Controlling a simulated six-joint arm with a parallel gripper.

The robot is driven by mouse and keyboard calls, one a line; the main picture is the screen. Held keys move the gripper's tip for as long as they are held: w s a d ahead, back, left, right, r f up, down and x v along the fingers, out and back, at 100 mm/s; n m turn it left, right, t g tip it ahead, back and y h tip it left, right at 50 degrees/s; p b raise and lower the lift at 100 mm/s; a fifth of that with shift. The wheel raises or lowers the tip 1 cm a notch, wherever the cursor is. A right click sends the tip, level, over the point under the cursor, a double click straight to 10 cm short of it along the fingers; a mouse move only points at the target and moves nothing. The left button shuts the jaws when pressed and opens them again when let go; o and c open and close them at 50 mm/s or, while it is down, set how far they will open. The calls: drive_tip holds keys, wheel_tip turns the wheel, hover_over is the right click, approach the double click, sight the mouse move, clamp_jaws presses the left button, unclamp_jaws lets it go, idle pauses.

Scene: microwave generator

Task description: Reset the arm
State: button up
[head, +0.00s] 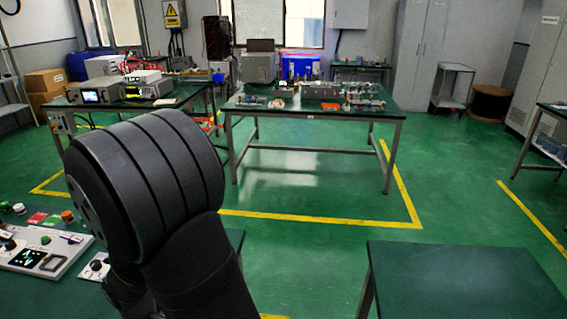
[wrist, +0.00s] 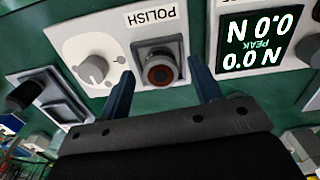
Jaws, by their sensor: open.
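My gripper (wrist: 160,95) shows in the wrist view with its two blue fingers apart and nothing held between them. A dark square-based button with a reddish round centre (wrist: 160,73) lies between and beyond the fingertips, under a label reading POLISH upside down. I cannot tell whether the fingers touch it. My dark arm (head: 150,185) fills the left middle of the head view and hides part of the bench. The gripper itself is not visible in the head view.
A control panel (head: 45,250) with a lit display sits at the lower left. In the wrist view a grey knob (wrist: 93,70) and a force display (wrist: 262,40) flank the button. An empty green table (head: 460,280) stands at the lower right. Open green floor lies beyond.

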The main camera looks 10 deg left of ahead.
drive_tip(key=r, duration=0.4)
drive_tip(key=shift+w+d+r, duration=0.2)
drive_tip(key=shift+w+d, duration=0.05)
drive_tip(key=shift+d, duration=0.1)
drive_tip(key=w+d+r, duration=0.5)
drive_tip(key=d+r, duration=0.1)
drive_tip(key=d, duration=0.4)
drive_tip(key=w+d+m, duration=0.4)
drive_tip(key=d, duration=0.5)
drive_tip(key=w+d+m, duration=0.4)
drive_tip(key=d, duration=0.5)
drive_tip(key=w+d+m, duration=0.3)
drive_tip(key=w+d, duration=0.2)
drive_tip(key=d, duration=0.4)
drive_tip(key=shift+d+f+m, duration=0.15)
drive_tip(key=shift+d+m, duration=0.2)
drive_tip(key=shift+m, duration=0.05)
drive_tip(key=shift+w, duration=0.1)
